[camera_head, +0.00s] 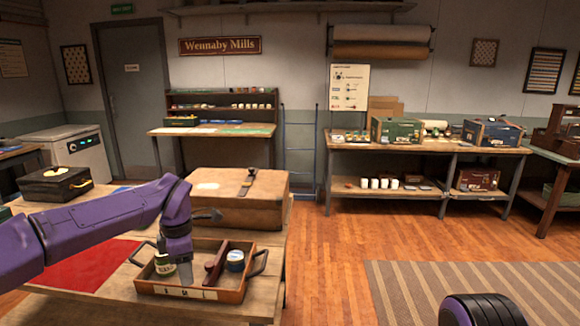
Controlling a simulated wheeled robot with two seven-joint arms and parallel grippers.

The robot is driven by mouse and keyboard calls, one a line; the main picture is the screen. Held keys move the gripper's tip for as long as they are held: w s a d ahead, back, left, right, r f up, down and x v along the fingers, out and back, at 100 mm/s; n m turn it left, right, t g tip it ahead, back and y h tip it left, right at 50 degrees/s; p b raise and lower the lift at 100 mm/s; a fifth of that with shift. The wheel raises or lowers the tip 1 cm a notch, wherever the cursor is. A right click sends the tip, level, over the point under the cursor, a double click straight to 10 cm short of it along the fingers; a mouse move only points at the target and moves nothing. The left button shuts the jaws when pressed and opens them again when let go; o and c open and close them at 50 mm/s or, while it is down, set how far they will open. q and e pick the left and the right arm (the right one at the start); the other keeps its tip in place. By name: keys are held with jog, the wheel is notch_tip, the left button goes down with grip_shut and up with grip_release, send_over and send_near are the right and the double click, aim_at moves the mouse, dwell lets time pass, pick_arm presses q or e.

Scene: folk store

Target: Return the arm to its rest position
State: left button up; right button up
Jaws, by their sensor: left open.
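My purple left arm comes in from the left and bends down over a wooden tray (190,292) with dark handles at both ends. My left gripper (184,272) points down into the tray, open. Beside its fingers, in the left part of the tray, stands a small green bottle (164,267), partly covered by the gripper. I cannot tell whether they touch. My right gripper is not in view.
The tray stands on a wooden table (125,312) with a red mat (85,266). A large brown case (240,198) stands right behind the tray. A black box (55,186) is at the back left. Open floor (330,255) lies right of the table.

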pick_arm(q)
notch_tip(320, 180, down, 10)
jog(key=a+t+y, duration=0.3)
jog(key=t+y, duration=0.1)
jog(key=y, duration=0.2)
jog(key=s+d+f+m+t, duration=0.1)
jog(key=s+f+m, duration=0.25)
jog(key=f, duration=0.35)
jog(key=s+d+f+m+t, duration=0.1)
jog(key=s+f+m+t, duration=0.2)
jog(key=f, duration=0.4)
jog(key=s+a+f+m+g+h, duration=0.1)
jog(key=s+f+m, duration=0.2)
jog(key=s, duration=0.7)
jog(key=s+a+f+m+g+h, duration=0.1)
jog(key=s+a+f+m+g, duration=0.1)
jog(key=s, duration=0.8)
jog(key=s+a+f+m+g, duration=0.1)
jog(key=s+f+m, duration=0.3)
jog(key=s, duration=0.7)
jog(key=shift+a+f+g+h, duration=0.4)
jog(key=shift+f+g, duration=0.2)
jog(key=shift+f, duration=0.35)
